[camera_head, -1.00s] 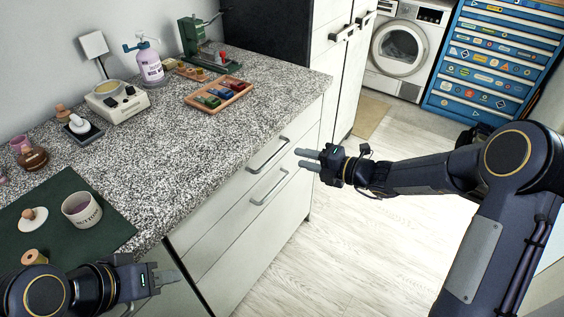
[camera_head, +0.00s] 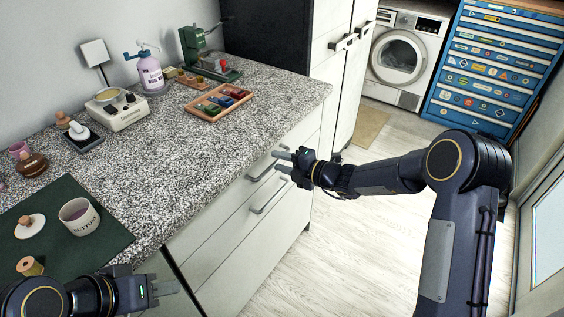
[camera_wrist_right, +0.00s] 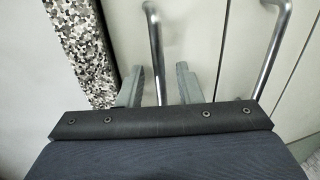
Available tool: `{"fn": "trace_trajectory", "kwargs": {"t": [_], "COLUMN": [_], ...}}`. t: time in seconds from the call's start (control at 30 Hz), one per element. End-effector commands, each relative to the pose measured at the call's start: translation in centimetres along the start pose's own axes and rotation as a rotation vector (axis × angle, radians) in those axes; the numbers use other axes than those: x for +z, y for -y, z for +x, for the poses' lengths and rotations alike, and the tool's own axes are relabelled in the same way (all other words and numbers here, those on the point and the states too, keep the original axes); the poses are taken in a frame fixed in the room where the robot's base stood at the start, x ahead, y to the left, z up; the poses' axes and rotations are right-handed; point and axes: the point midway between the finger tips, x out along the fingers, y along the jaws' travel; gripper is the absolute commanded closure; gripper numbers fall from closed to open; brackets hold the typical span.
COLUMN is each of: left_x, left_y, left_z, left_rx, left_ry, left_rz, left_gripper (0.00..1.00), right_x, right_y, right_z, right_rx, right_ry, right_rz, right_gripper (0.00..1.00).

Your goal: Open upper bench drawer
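The bench's upper drawer (camera_head: 225,198) is closed, with a metal bar handle (camera_head: 262,172) just below the worktop. My right gripper (camera_head: 281,162) is at this handle. In the right wrist view, the right gripper (camera_wrist_right: 159,84) is open, with one finger on each side of the upper handle (camera_wrist_right: 156,45) and gaps visible. Whether either finger touches the bar is unclear. A lower drawer handle (camera_head: 268,197) also shows in the right wrist view (camera_wrist_right: 274,50), outside the fingers. My left gripper (camera_head: 166,288) is low at the left, in front of the bench; its finger gap is not clear.
The speckled worktop (camera_head: 185,160) carries a green mat (camera_head: 100,243) with a cup (camera_head: 79,215), a tray (camera_head: 240,103) and a purple bottle (camera_head: 151,75). A tall white cabinet (camera_head: 340,75) stands beyond the drawers. The floor (camera_head: 345,245) before the drawers is clear.

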Motion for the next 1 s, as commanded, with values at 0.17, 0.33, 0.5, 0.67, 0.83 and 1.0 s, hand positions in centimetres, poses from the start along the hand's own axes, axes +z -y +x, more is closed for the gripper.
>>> {"fn": "trace_trajectory", "kwargs": {"t": [0.17,0.33,0.5,0.67,0.83,1.0], "left_x": [0.0,0.0,0.0,-0.1,-0.3,-0.8], "left_y": [0.0,0.0,0.0,-0.1,-0.3,-0.7], "left_z": [0.0,0.0,0.0,-0.1,-0.6,-1.5], "left_rx": [0.0,0.0,0.0,0.0,0.0,0.0], "left_ry": [0.0,0.0,0.0,0.0,0.0,0.0], "left_rz": [0.0,0.0,0.0,0.0,0.0,0.0], "left_gripper": [0.64,0.64,0.64,0.64,0.64,0.64], "right_x": [0.0,0.0,0.0,0.0,0.1,0.1], "right_y": [0.0,0.0,0.0,0.0,0.3,0.9], "right_z": [0.0,0.0,0.0,-0.4,-2.1,-5.6], "right_rx": [0.0,0.0,0.0,-0.001,-0.001,-0.002], "right_ry": [0.0,0.0,-0.001,0.0,0.001,0.003], "right_rz": [0.0,-0.001,-0.001,0.0,0.002,0.004], "right_gripper": [0.89,1.0,1.0,1.0,1.0,1.0]}}
